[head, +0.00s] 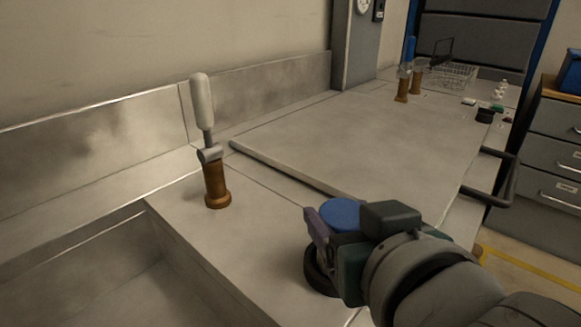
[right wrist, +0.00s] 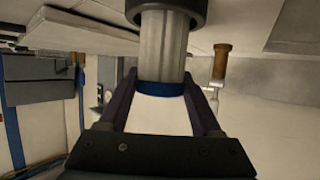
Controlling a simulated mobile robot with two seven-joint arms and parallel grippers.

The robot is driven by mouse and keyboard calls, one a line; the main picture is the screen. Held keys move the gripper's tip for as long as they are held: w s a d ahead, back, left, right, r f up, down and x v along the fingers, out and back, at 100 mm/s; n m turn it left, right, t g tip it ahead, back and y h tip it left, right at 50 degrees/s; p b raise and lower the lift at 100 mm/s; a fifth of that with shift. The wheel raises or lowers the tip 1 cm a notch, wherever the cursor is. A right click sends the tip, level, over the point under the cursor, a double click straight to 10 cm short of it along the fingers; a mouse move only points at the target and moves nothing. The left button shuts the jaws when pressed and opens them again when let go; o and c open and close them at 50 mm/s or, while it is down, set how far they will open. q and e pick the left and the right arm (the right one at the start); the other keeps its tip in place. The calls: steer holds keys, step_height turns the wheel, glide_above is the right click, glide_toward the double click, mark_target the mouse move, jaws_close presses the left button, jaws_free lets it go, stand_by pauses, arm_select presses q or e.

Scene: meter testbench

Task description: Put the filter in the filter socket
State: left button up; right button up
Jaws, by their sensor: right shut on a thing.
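My right gripper (head: 325,235) is at the bottom centre of the head view, shut on the filter. The filter shows a blue round top (head: 340,213) there. In the right wrist view, the filter's grey cylindrical body (right wrist: 165,50) and blue band (right wrist: 162,89) lie between the two fingers (right wrist: 160,105). The body's far end meets a dark ring, which looks like the filter socket (right wrist: 166,9). In the head view, this dark ring (head: 317,280) is on the bench just under the gripper, partly hidden by it. I cannot tell how deep the filter sits. My left gripper is not in view.
A brown fitting (head: 215,184) with a pale-handled tool (head: 202,100) stands upright at the left of the bench (head: 265,230). A raised plate (head: 365,140) covers the middle. Farther back are more brown fittings (head: 401,90), a wire basket (head: 452,75) and a black knob-like part (head: 485,115).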

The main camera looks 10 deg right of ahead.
steer(key=o, duration=1.5)
steer(key=p+v, duration=0.1)
steer(key=v, duration=1.1)
steer(key=s+d+f+n+g, duration=0.2)
steer(key=s+d+f+g, duration=0.5)
steer(key=s+f+g, duration=0.2)
steer(key=shift+s+g, duration=0.25)
steer(key=shift+g, duration=0.25)
